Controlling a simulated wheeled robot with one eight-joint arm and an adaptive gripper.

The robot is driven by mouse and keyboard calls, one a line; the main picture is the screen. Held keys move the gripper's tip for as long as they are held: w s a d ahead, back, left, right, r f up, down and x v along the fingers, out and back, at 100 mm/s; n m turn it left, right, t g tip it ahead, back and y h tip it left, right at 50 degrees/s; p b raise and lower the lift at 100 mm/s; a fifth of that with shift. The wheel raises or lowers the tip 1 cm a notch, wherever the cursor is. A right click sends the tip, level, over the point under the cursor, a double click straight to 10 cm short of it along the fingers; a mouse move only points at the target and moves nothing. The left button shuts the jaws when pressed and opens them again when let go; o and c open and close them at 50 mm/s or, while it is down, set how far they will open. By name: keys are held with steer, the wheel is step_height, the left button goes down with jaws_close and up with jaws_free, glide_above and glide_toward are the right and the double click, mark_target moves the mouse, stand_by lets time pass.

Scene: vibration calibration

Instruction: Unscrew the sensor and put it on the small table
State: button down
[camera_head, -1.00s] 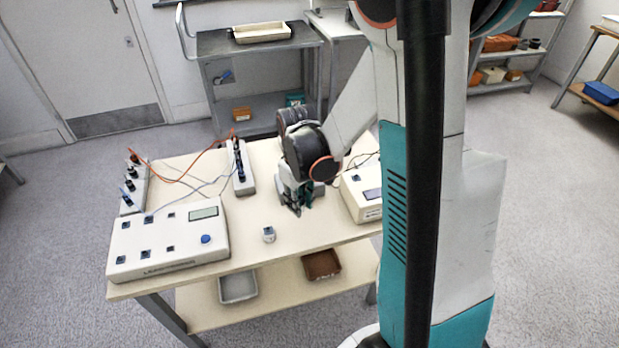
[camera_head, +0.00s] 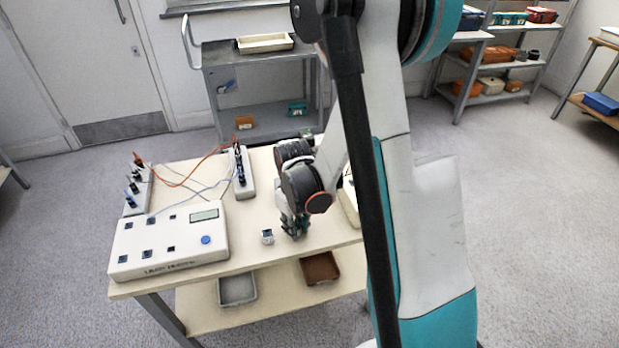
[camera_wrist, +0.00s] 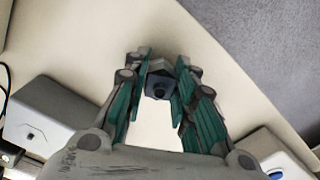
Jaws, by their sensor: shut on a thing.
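My gripper (camera_head: 295,232) is low over the front middle of the workbench (camera_head: 262,210), pointing down. In the wrist view my gripper (camera_wrist: 160,85) has its teal fingers on both sides of a small dark grey block with a black round face, which looks like the sensor (camera_wrist: 158,85). The fingers are shut on it. In the head view the fingers hide this block. I cannot tell which piece of furniture is the small table.
A white control box (camera_head: 170,240) with a display stands at left. Socket strips (camera_head: 241,172) with orange and grey cables stand behind. Another white box (camera_head: 349,200) is partly hidden by my arm. A grey trolley (camera_head: 262,75) stands at the back. Floor at right is clear.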

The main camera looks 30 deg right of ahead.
mark_target(296, 223)
steer(key=shift+f, duration=0.35)
stand_by(0.6)
steer(key=c, duration=1.2)
jaws_free()
steer(key=shift+c, duration=0.2)
steer(key=shift+r+p, duration=1.7)
steer(key=shift+r, duration=0.8)
step_height(296, 223, up, 12)
